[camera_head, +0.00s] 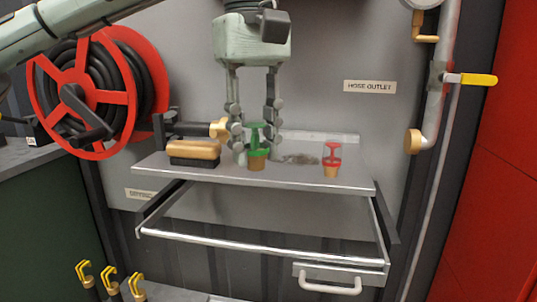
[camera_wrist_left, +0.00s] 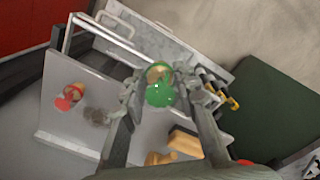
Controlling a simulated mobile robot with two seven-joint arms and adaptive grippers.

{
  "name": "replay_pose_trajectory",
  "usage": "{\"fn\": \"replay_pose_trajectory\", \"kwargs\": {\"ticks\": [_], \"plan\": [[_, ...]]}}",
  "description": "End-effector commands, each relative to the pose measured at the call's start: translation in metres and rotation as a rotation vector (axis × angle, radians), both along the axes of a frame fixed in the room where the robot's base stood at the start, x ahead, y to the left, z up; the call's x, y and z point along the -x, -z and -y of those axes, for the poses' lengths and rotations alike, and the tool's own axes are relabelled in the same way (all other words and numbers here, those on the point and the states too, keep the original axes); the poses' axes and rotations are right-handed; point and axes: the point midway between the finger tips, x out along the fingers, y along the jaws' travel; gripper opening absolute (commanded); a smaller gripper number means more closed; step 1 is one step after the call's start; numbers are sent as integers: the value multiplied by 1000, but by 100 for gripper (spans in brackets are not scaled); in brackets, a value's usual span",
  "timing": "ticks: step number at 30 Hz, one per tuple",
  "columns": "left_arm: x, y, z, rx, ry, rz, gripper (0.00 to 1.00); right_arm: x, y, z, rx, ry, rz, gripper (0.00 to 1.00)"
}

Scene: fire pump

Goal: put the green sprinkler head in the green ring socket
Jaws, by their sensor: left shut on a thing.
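The green sprinkler head (camera_head: 257,138) has a green top and a brass lower part. It is upright at the front of the grey shelf, and I cannot tell whether its base touches the shelf. My left gripper (camera_head: 256,153) comes down from above with a finger on each side of it, shut on it. In the left wrist view the green sprinkler head (camera_wrist_left: 160,94) shows between the fingertips (camera_wrist_left: 165,92) of my left gripper. I cannot make out a green ring socket in either view. My right gripper is not in view.
On the shelf (camera_head: 345,184) stand a red sprinkler head (camera_head: 331,160) at right and a wooden-topped brush (camera_head: 193,153) at left. An open drawer frame (camera_head: 260,243) lies below. A red hose reel (camera_head: 95,95) is at left; yellow hooks (camera_head: 110,281) stand below.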

Motion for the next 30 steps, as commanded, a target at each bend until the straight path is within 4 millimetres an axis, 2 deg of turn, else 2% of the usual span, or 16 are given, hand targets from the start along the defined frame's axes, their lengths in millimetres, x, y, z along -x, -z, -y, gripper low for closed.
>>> {"fn": "replay_pose_trajectory", "kwargs": {"ticks": [5,8,13,15,18,21,24,30], "plan": [[-19,49,-27,12,68,-6,0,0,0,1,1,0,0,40],[-28,88,-47,19,127,-5,0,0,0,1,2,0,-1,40],[-34,173,-92,19,263,-2,0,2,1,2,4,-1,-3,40],[-31,207,-110,15,325,0,0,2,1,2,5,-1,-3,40],[-21,247,-132,6,408,1,0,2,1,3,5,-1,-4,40],[-11,277,-149,-2,477,2,0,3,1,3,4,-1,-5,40],[-4,295,-159,-9,525,4,0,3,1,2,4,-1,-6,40],[1,305,-165,-15,559,8,0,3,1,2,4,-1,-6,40]]}}
